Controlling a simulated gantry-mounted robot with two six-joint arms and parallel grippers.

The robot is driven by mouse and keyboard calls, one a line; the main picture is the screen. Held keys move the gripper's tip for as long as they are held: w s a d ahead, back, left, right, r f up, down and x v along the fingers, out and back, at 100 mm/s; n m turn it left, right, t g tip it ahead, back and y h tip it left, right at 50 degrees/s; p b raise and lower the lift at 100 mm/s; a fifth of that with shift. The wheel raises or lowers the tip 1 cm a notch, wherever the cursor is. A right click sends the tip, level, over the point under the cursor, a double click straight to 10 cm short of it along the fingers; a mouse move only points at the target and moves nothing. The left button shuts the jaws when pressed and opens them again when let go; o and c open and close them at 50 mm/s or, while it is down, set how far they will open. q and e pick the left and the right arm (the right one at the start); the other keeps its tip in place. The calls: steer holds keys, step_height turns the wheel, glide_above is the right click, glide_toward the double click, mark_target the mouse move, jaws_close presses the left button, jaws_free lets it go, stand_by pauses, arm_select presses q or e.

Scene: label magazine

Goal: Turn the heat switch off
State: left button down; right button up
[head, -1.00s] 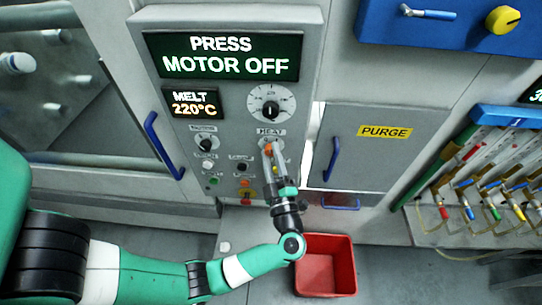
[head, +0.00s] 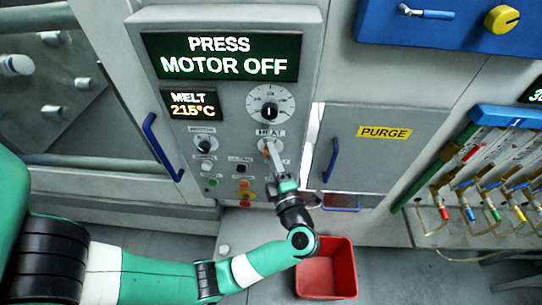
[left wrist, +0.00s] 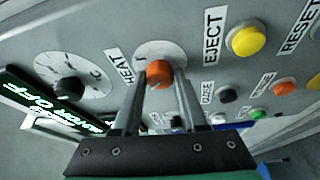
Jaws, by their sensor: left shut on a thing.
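The heat switch is an orange knob on a pale round plate under the HEAT label. In the head view the knob (head: 267,150) is partly hidden by my left gripper (head: 271,154). In the left wrist view the orange knob (left wrist: 159,73) sits between the two fingertips of my left gripper (left wrist: 162,80), which is shut on it. The knob's exact pointing direction is hard to tell. My right gripper is in neither view.
A dial (head: 270,104) sits above the heat switch, and another black knob (head: 204,146) is to its left. Several buttons, including a yellow one (left wrist: 245,41), are close by. The display (head: 190,104) reads MELT 215°C. A red bin (head: 327,270) stands on the floor below.

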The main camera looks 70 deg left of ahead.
arm_select(q)
steer(key=shift+c, duration=2.2)
jaws_free()
steer(key=d+b, duration=0.2)
steer(key=d, duration=0.9)
steer(key=shift+s+d+f, duration=0.3)
steer(key=shift+s+f, duration=0.15)
